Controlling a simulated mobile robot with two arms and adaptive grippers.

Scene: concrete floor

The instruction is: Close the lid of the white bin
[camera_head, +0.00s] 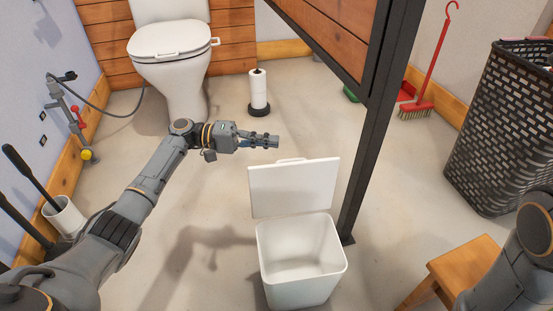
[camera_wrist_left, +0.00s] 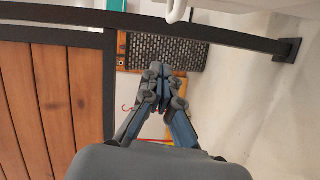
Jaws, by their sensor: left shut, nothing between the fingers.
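The white bin (camera_head: 300,262) stands on the floor in the lower middle of the head view, and its inside looks empty. Its lid (camera_head: 294,188) is up, standing nearly upright at the bin's far edge, with a small handle on its top edge. My left gripper (camera_head: 274,141) is shut and empty, just above and left of the lid's top edge, apart from it as far as I can tell. In the left wrist view, the left gripper (camera_wrist_left: 163,75) has its fingers together, and a white curved piece shows at the top. My right gripper is not in view.
A black post (camera_head: 372,150) with a wooden panel stands right of the bin. A wooden stool (camera_head: 462,265) and a dark basket (camera_head: 500,130) are on the right. A toilet (camera_head: 172,75) and a paper roll stand (camera_head: 259,92) are behind. Floor left of the bin is clear.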

